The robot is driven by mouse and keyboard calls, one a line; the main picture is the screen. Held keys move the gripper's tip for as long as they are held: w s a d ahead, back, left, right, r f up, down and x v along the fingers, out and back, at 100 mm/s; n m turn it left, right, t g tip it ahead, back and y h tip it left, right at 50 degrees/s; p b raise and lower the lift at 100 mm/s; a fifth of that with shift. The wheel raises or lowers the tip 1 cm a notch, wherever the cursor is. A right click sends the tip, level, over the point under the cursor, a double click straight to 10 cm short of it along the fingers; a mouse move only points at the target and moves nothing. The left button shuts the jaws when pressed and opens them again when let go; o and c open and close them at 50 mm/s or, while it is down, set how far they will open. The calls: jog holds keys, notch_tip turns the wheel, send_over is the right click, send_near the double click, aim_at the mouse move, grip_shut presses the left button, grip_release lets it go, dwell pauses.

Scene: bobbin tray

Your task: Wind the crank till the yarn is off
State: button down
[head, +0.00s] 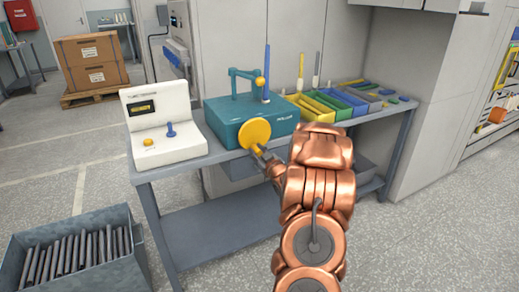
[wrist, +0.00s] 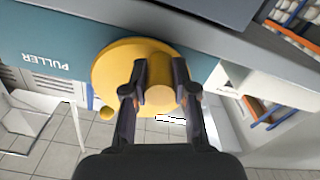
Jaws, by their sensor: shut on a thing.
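The crank is a yellow disc (head: 254,131) on the front face of a teal puller machine (head: 226,112) on the bench. In the wrist view the yellow disc (wrist: 112,75) has a stubby yellow knob (wrist: 160,85) standing out from it. My gripper (wrist: 156,88) is shut on this knob, one finger on each side. In the head view my gripper (head: 262,152) is small at the disc's lower right, partly hidden by my copper arm. A blue spindle (head: 266,82) stands upright on the machine beside a teal arm (head: 245,74) with a yellow tip. I cannot make out yarn on the spindle.
A white control box (head: 162,124) with a yellow button and blue lever stands left of the machine. Colored trays (head: 343,101) and upright spindles stand to its right. A grey crate (head: 73,256) of dark rods is on the floor at lower left.

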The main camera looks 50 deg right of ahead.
jog(key=shift+a+m, duration=0.25)
jog(key=shift+m, duration=0.15)
jog(key=shift+w, duration=0.1)
jog(key=c, duration=0.9)
grip_release()
jog(key=shift+s+a+r, duration=0.1)
jog(key=shift+s+a, duration=0.05)
jog(key=shift+s, duration=0.45)
jog(key=v, duration=1)
jog(key=shift+s+a, duration=0.25)
jog(key=shift+s, duration=0.05)
